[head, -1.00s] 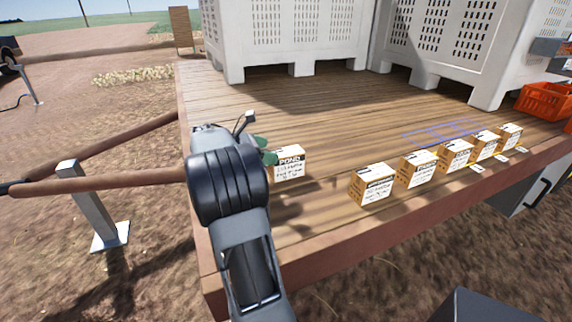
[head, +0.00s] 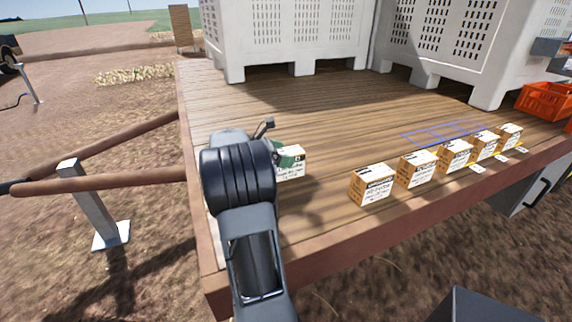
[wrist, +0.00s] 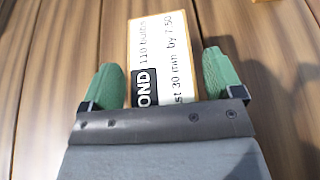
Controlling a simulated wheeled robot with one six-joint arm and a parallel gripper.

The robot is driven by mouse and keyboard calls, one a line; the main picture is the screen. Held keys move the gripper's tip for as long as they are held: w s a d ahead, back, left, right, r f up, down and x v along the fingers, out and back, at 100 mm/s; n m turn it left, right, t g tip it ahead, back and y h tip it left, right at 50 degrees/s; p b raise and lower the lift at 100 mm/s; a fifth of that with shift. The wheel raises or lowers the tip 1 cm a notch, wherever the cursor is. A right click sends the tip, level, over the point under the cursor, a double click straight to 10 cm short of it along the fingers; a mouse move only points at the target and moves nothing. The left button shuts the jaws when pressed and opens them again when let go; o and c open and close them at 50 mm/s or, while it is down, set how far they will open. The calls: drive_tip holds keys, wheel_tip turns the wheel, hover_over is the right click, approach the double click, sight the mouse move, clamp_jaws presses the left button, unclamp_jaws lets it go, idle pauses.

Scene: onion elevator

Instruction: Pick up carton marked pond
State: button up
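The carton marked POND (head: 292,166) stands on the wooden deck at the left, apart from the row of other cartons. In the wrist view its white label face (wrist: 165,62) shows "OND" on a black band and lies between the two fingers. My gripper (head: 286,158) is at this carton, with its green fingers partly over the carton's top and left side. In the wrist view my gripper (wrist: 161,78) is open, one green finger on each side of the carton, with a gap at both sides. The carton's near end is hidden behind the gripper body.
Several similar cartons (head: 372,185) stand in a row to the right along the deck's front edge. Large white crates (head: 290,35) stand at the back, and an orange crate (head: 545,100) at the far right. The deck (head: 300,110) behind the carton is clear.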

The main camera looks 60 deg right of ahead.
drive_tip(key=c, duration=1)
drive_tip(key=shift+c, duration=0.5)
drive_tip(key=shift+r, duration=0.1)
